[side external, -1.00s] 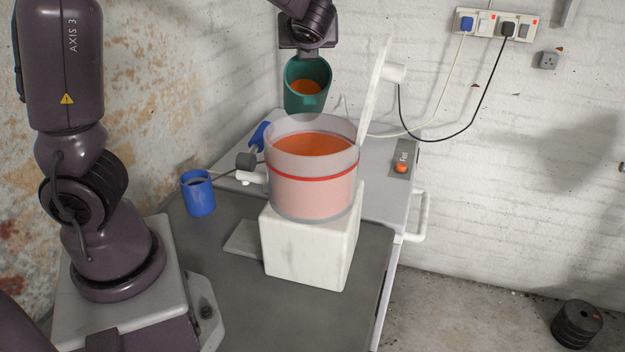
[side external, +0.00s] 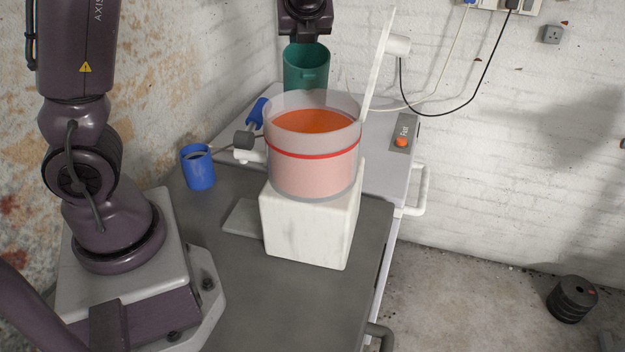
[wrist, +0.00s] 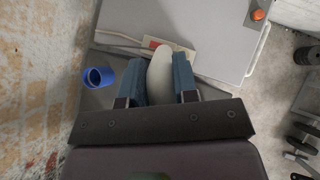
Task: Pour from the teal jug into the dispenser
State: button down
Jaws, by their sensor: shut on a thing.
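The teal jug (side external: 306,66) hangs under my gripper (side external: 304,34), which is shut on it. The jug looks near upright in the side view, just past the dispenser's far rim; its foot is partly hidden by that rim. No orange shows inside it. The dispenser (side external: 312,175) is a clear round tank with a red band, on a white block (side external: 305,228). Orange contents (side external: 315,121) stand a little above the band. Its white lid (side external: 380,65) stands open at the right. In the wrist view, my gripper (wrist: 160,85) shows two bluish fingers; a pale shape lies between them.
A blue cup (side external: 198,170) with dark contents stands left of the dispenser. A blue-handled tap (side external: 254,118) is at the dispenser's left. A grey panel with an orange button (side external: 402,142) lies at the right. The front of the dark table (side external: 260,305) is clear.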

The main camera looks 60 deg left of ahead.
jog(key=shift+w+d, duration=0.1)
jog(key=shift+d, duration=0.1)
jog(key=shift+a+r, duration=0.15)
jog(key=shift+r, duration=2.4)
jog(key=shift+m, duration=0.3)
